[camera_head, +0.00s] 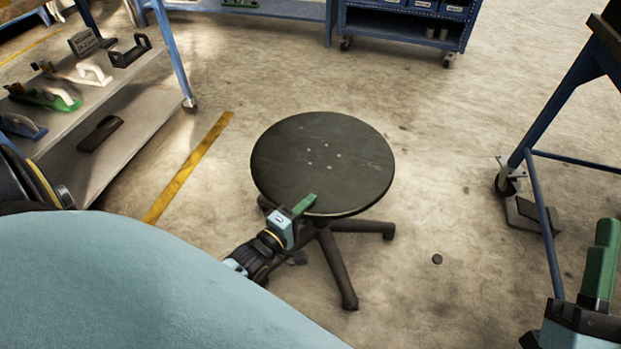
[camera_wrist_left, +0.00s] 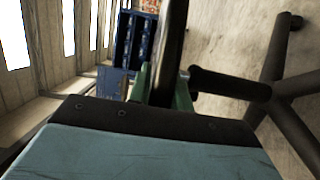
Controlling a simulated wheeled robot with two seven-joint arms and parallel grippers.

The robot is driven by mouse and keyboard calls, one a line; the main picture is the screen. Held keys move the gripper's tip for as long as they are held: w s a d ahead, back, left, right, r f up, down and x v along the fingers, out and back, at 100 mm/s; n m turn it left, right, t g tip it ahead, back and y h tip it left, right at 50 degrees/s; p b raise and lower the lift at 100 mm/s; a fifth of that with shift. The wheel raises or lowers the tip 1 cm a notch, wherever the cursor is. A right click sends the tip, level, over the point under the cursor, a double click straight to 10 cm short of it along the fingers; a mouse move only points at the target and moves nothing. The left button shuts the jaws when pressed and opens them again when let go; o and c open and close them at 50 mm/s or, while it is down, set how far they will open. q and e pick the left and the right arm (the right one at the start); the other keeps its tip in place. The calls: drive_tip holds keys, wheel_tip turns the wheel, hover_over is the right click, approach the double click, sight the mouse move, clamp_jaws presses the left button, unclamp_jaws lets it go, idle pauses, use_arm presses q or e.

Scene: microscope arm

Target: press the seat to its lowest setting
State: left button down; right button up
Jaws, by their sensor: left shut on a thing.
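The round black stool seat (camera_head: 322,160) is in the middle of the head view, above a dark base with several legs (camera_head: 338,268). My left gripper (camera_head: 303,206) is at the seat's near edge, with a green finger against the rim. In the left wrist view, the seat (camera_wrist_left: 170,50) shows edge-on as a dark band between the two green fingers of the left gripper (camera_wrist_left: 164,88), which is shut on it. My right gripper (camera_head: 602,262) is at the lower right, away from the stool; its jaw opening cannot be made out. The seat's height lever is not clearly visible.
A grey shelf unit (camera_head: 130,130) with tools stands at the left. A blue cart (camera_head: 405,25) is at the back. A blue-legged table on casters (camera_head: 545,115) stands at the right. Floor around the stool is mostly clear.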

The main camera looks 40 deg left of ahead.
use_arm(q)
drive_tip(key=shift+f, duration=0.1)
drive_tip(key=c, duration=1.3)
unclamp_jaws()
drive_tip(key=shift+s, duration=0.1)
drive_tip(key=shift+s, duration=0.3)
drive_tip(key=shift+s+a+p, duration=0.15)
drive_tip(key=shift+s+p, duration=0.5)
drive_tip(key=shift+s, duration=1.45)
drive_tip(key=shift+s+a+p, duration=0.2)
drive_tip(key=shift+s+p, duration=0.5)
drive_tip(key=shift+s, duration=1.4)
drive_tip(key=shift+s+a+p, duration=0.15)
drive_tip(key=shift+s+p, duration=0.5)
drive_tip(key=shift+s, duration=1.45)
use_arm(e)
wheel_tip(320, 180, down, 13)
drive_tip(key=w+d+g+h, duration=0.1)
drive_tip(key=d+g+h, duration=0.1)
drive_tip(key=g, duration=0.7)
drive_tip(key=shift+f+g+h, duration=0.2)
drive_tip(key=shift+g+h, duration=0.2)
drive_tip(key=shift+h, duration=0.3)
